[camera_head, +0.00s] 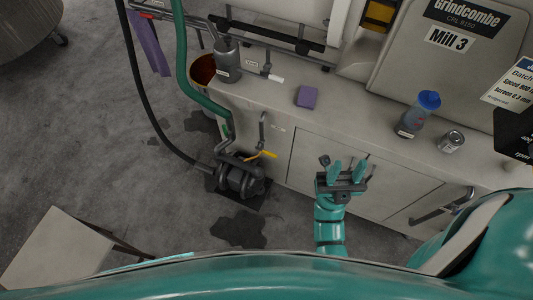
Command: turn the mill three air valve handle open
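A small yellow lever handle (268,154) shows above the black pump (240,178) on the floor, beside the cabinet front. It looks like the air valve handle, but its label is too small to read. A grey bent pipe (263,126) runs down the cabinet face just above it. My gripper (348,172) is to the right of the handle, in front of the cabinet. Its two teal fingers are apart with nothing between them, and it does not touch the handle.
The mill (400,70), marked Mill 3, stands behind the counter (350,115). A purple sponge (306,97), a blue-capped bottle (419,114) and a can (451,141) sit on it. A green hose (184,70) and a black hose run to the pump. Dark wet patches (238,230) mark the floor.

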